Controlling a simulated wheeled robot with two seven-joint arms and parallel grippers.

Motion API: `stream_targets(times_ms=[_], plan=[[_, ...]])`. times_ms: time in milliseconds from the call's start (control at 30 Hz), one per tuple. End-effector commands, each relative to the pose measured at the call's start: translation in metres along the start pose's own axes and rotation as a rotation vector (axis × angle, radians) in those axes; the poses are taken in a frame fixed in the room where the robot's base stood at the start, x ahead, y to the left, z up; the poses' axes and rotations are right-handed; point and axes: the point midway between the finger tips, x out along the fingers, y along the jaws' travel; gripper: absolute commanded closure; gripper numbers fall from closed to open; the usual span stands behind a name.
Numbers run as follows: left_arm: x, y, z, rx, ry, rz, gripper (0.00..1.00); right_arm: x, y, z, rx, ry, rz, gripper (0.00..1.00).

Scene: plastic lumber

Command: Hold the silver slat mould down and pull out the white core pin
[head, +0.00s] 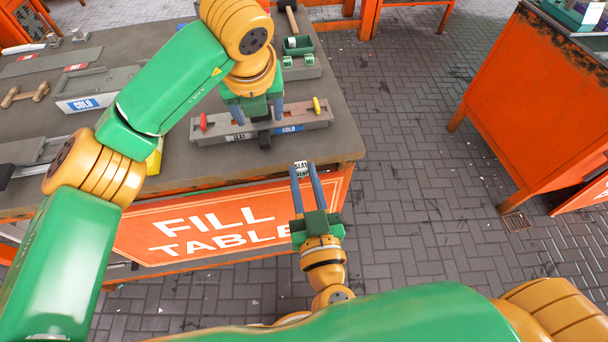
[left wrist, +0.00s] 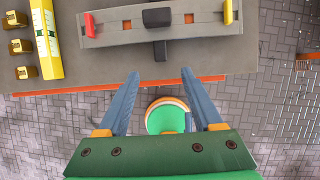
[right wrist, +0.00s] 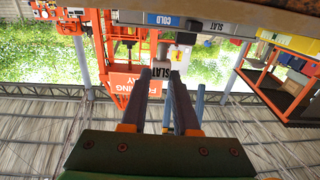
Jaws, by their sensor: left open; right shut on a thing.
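The silver slat mould (head: 222,129) lies on the table near its front right corner, with a red clip at one end and a yellow clip at the other. It also shows in the left wrist view (left wrist: 118,31), a dark block across its middle. My left gripper (head: 258,113) is open, its fingers pointing down at the mould's middle; contact cannot be told. The piece shows between the fingertips in the right wrist view (right wrist: 158,70).
An orange bench (head: 530,90) stands to the right. Between them is open paved floor.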

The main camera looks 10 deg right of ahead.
Motion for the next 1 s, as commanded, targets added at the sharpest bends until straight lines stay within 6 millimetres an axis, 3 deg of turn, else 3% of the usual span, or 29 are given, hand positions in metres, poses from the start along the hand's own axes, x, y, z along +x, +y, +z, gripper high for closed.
stream_targets(times_ms=[567,1000], plan=[[-0.059,0.0,0.025,0.0,0.0,-0.001,0.33,0.0,0.0,-0.046,0.0,0.0,0.0,1.0],[-0.059,-0.001,0.024,0.001,0.002,-0.003,0.33,0.0,0.0,-0.045,0.0,0.0,0.0,1.0]])
